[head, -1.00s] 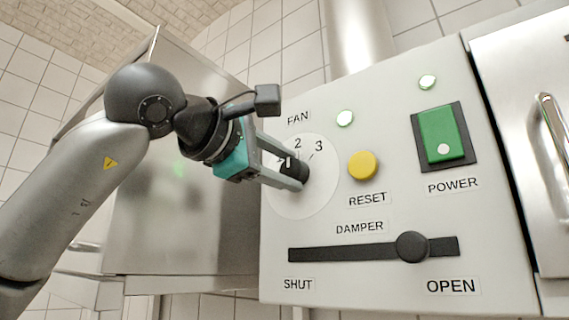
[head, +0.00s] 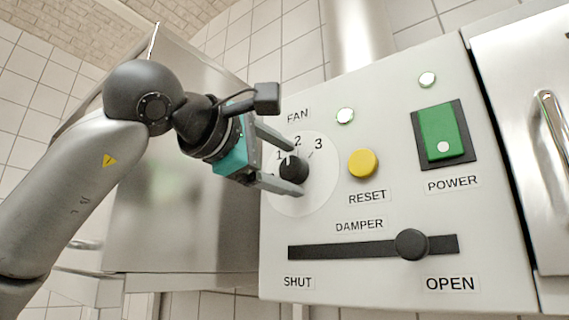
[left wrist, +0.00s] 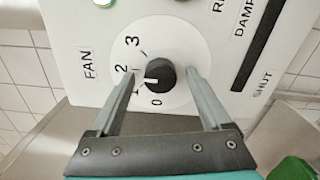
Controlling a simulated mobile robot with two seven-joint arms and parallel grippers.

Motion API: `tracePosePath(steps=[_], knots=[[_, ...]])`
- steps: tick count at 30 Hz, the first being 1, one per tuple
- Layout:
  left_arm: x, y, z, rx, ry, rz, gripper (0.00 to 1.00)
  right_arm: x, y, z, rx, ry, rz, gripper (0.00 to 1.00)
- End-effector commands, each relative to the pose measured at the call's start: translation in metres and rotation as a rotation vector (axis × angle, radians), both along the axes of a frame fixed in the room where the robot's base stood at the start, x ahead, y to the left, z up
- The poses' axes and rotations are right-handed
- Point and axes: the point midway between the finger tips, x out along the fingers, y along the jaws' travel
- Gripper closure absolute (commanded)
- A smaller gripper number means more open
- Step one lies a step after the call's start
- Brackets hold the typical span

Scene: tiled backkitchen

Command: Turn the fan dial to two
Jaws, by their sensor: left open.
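The black round fan dial (head: 293,167) sits on a white disc marked with numbers on the grey control panel. In the left wrist view the dial (left wrist: 160,75) shows a white pointer mark that appears to lie between the 1 and the 2. My left gripper (head: 296,170) is open around the dial, one finger above it and one below in the head view. In the left wrist view there is a gap between the dial and each finger, clearest on the right. My right gripper is in neither view.
The panel also holds a yellow reset button (head: 363,164), a green power switch (head: 442,134), two lit lamps and a damper slider (head: 411,245) set towards OPEN. A steel cabinet (head: 183,190) stands left of the panel, close to my arm.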

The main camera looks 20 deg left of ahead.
Motion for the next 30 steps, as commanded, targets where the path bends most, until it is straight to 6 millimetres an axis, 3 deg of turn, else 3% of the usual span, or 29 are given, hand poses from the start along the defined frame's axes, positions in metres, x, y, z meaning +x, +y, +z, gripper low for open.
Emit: tracePosePath(steps=[4, 8, 22, 30], knots=[[-0.006, 0.002, 0.000, -0.001, -0.002, -0.001, 0.19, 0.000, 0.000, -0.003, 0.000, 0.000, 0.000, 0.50], [-0.024, 0.009, -0.002, -0.002, -0.005, 0.001, 0.19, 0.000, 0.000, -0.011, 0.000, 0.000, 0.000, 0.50], [-0.123, 0.045, -0.001, 0.000, -0.003, 0.000, 0.19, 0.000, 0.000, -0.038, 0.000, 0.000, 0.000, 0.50], [-0.143, 0.052, 0.000, 0.000, -0.001, -0.001, 0.19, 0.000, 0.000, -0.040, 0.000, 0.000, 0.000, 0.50]])
